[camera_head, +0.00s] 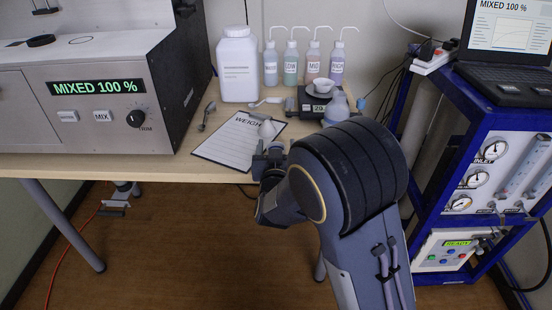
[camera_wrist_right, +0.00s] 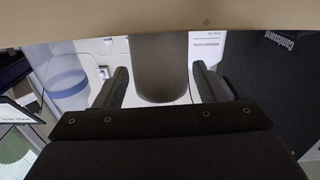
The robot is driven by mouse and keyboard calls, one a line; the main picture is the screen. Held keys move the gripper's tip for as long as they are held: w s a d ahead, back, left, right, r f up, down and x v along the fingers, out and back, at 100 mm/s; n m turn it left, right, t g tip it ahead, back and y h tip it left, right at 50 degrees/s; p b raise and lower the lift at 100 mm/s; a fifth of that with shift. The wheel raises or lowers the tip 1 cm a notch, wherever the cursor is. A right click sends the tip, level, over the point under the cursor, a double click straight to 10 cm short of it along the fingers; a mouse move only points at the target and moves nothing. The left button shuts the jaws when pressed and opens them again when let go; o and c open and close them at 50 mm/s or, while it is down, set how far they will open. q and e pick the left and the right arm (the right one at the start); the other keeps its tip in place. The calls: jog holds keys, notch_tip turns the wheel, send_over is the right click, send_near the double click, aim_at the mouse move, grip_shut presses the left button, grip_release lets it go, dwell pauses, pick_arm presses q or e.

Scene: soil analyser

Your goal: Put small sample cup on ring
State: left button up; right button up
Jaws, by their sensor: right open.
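In the right wrist view a dark rounded object (camera_wrist_right: 162,70) shows between the two separated fingers (camera_wrist_right: 162,88). My left gripper is not seen.
The analyser (camera_head: 90,100) reads MIXED 100 %. A white jar (camera_head: 238,65) and several wash bottles (camera_head: 291,65) stand at the back. A blue rack (camera_head: 445,140) stands at the right.

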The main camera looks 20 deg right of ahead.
jog(key=shift+x, duration=0.85)
jog(key=shift+a, duration=0.1)
jog(key=shift+c, duration=0.4)
jog(key=c, duration=1.1)
jog(key=shift+o, duration=0.2)
